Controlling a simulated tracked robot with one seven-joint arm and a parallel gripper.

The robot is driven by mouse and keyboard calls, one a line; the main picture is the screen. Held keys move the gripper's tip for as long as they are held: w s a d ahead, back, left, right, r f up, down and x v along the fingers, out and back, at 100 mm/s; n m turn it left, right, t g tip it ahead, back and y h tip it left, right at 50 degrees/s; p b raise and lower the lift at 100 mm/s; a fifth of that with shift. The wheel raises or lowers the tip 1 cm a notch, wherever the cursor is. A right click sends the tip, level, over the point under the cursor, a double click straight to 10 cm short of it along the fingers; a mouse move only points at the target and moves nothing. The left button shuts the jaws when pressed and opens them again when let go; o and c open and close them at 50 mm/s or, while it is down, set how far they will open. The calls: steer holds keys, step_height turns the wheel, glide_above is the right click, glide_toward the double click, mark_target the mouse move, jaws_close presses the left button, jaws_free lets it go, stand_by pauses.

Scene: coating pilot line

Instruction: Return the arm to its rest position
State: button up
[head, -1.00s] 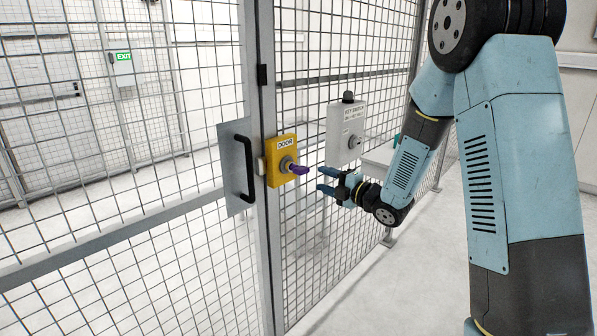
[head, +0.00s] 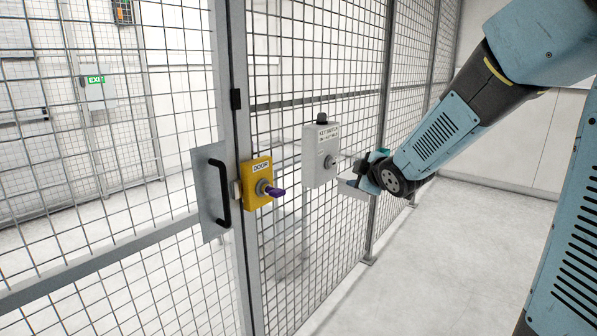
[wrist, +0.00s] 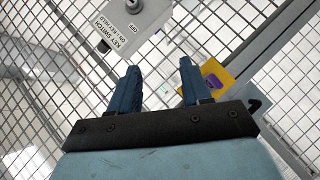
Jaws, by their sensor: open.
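My gripper (wrist: 160,88) is open and empty in the wrist view, its two blue fingers apart with mesh fence behind them. In the head view my gripper (head: 366,172) is partly hidden by my own wrist, just right of the grey key switch box (head: 319,160). The yellow door lock box (head: 256,183) with a purple key (head: 274,191) in it is to the left, apart from my gripper. In the wrist view the key switch box (wrist: 135,18) is at the top and the yellow box (wrist: 218,80) is right of the fingers.
A mesh fence (head: 340,105) runs along my left side, with a door and black handle (head: 220,192). A small pale shelf (head: 352,191) juts from the fence close to my gripper. Bare floor (head: 460,260) lies open to the right.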

steer(key=s+d+r+m+g+h, duration=0.2)
steer(key=s+d+m, duration=0.25)
steer(key=s, duration=0.25)
steer(key=s+d+r+m+g+h, duration=0.1)
steer(key=s+d+m+h, duration=0.15)
steer(key=s+m, duration=0.35)
steer(key=s+m+g, duration=0.4)
steer(key=s+m, duration=0.1)
steer(key=s, duration=1.3)
steer(key=shift+s+d+f+y, duration=0.15)
steer(key=shift+s+d+y, duration=0.1)
steer(key=shift+d+y, duration=0.15)
